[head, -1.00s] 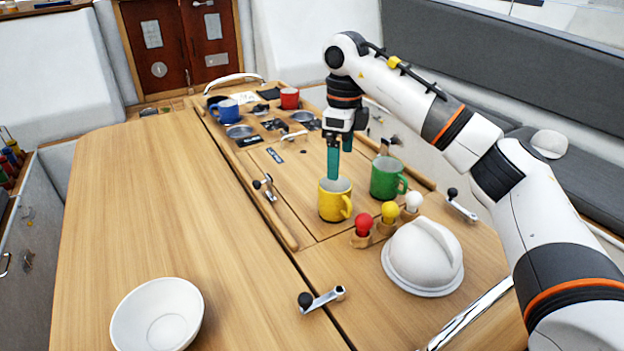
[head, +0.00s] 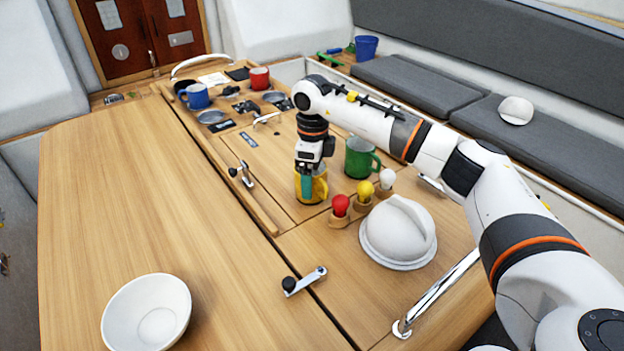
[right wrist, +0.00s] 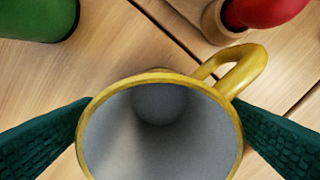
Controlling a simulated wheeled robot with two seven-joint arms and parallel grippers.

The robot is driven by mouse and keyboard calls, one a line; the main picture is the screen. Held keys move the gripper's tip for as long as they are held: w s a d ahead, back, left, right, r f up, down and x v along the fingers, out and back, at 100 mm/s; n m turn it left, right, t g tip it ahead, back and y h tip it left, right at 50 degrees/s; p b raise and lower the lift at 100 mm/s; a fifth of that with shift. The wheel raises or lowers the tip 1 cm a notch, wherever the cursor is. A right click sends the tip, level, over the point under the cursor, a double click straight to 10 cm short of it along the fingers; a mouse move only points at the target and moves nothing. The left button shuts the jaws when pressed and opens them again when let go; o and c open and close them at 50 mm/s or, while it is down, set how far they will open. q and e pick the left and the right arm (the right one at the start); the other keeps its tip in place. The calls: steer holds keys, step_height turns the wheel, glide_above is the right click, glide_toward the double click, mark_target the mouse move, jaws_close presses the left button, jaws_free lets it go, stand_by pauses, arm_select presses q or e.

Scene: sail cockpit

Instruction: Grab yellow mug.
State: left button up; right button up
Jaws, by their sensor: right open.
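The yellow mug (head: 319,188) stands upright on the wooden table, its handle toward the lower right in the head view. My right gripper (head: 308,188) is lowered over it, with the near green finger in front of the mug's side. In the right wrist view the mug (right wrist: 240,150) is seen from above, its grey inside empty. The two green fingers of my right gripper (right wrist: 160,135) stand open on either side of the rim, very close to it; I cannot tell whether they touch it. My left gripper is not in view.
A green mug (head: 360,158) stands just behind to the right. Red, yellow and white bulbs (head: 365,190) in wooden holders and a white dome (head: 398,232) are close on the right. A white bowl (head: 146,312) sits at front left.

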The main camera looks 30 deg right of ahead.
steer(key=shift+w+f, duration=0.1)
steer(key=shift+f, duration=0.6)
steer(key=c, duration=1.1)
steer(key=shift+r, duration=0.15)
